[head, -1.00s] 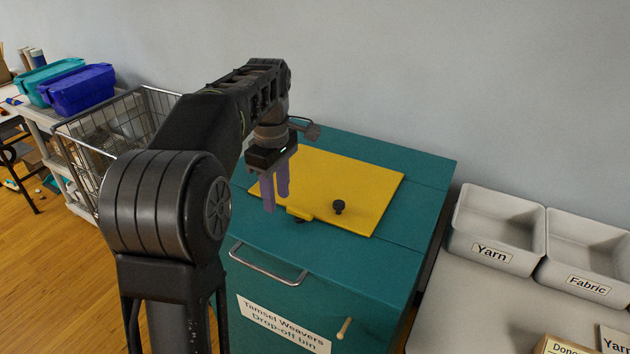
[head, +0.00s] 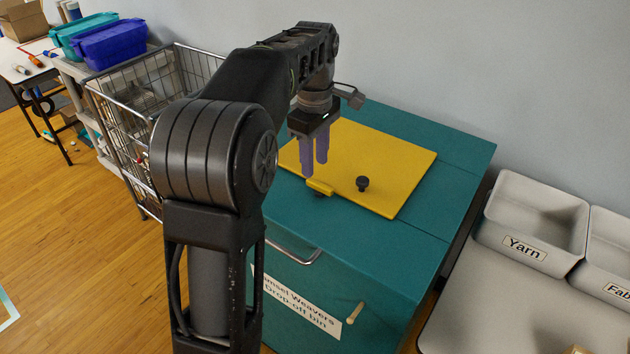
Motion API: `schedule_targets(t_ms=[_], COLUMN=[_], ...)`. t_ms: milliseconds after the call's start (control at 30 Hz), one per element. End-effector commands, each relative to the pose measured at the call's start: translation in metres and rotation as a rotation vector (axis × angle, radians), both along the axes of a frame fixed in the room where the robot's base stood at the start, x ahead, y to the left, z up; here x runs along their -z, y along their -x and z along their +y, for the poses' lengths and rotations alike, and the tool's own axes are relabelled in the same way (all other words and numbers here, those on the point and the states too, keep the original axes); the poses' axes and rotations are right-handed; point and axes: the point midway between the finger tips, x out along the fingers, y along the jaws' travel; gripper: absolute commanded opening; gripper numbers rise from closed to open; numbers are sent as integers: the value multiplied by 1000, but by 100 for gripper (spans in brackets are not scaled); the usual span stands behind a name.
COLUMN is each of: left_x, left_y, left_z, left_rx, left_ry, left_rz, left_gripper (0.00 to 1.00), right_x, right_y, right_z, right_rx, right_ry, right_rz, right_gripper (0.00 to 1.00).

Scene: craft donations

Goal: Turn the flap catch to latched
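The yellow flap (head: 395,165) lies flat and closed on top of the teal drop-off bin (head: 440,200). A small yellow bar (head: 320,187), which looks like the flap catch, sits at its front edge with a dark piece under it. Whether it is turned to latched I cannot tell. A black knob (head: 362,184) stands on the flap to the right of the bar. My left gripper (head: 314,169) points down with its purple fingers a little apart and nothing between them. Its tips show just above and behind the bar; contact is not clear. My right gripper is out of view.
A metal handle (head: 295,251) and a wooden peg (head: 355,313) stick out from the bin's front. A wire cart (head: 130,120) stands to the left. Grey trays (head: 500,245) sit on a table to the right. A wall is behind.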

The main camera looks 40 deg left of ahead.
Motion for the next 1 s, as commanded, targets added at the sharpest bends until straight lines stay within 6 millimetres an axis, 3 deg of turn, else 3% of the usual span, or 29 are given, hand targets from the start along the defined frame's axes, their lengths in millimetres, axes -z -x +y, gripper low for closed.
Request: schedule_targets(t_ms=[300, 667, 1000], left_x=[44, 49, 49], left_y=[0, 0, 0], left_z=[0, 0, 0], left_rx=[1, 1, 0], left_ry=[1, 0, 0], left_rz=[1, -1, -1], left_gripper=[36, 36, 8], right_x=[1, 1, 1], right_y=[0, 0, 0], right_z=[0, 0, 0], right_rx=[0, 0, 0], right_ry=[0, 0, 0], right_rz=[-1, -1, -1], right_gripper=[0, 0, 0])
